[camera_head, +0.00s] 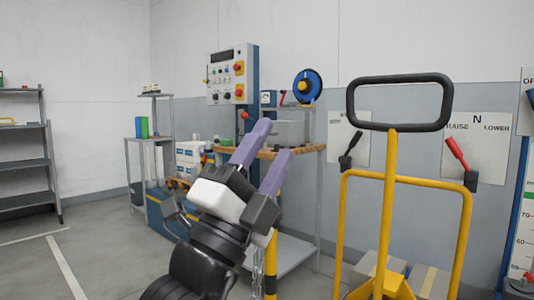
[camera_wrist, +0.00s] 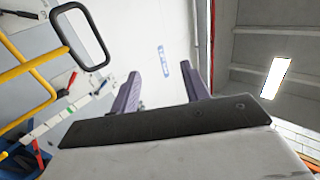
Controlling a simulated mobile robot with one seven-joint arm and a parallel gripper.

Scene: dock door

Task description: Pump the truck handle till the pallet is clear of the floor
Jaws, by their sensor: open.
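The pallet truck's handle is a black loop grip (camera_head: 400,80) on a yellow shaft (camera_head: 389,200), standing upright right of centre in the head view. The loop also shows at the upper left of the wrist view (camera_wrist: 79,36). My gripper (camera_head: 272,138) is open and empty, left of the handle and apart from it, its two purple fingers pointing up. In the wrist view the gripper (camera_wrist: 163,85) has nothing between its fingers. Cartons (camera_head: 428,281) show low behind the yellow frame. The pallet's underside and the floor gap are out of view.
A yellow tubular frame (camera_head: 464,225) stands around the shaft. Behind it are wall plates with a black lever (camera_head: 350,150) and a red lever (camera_head: 457,152), one plate marked RAISE, N, LOWER. A workbench (camera_head: 300,150) and control panel (camera_head: 231,75) stand behind my arm. Grey shelving (camera_head: 25,163) is far left.

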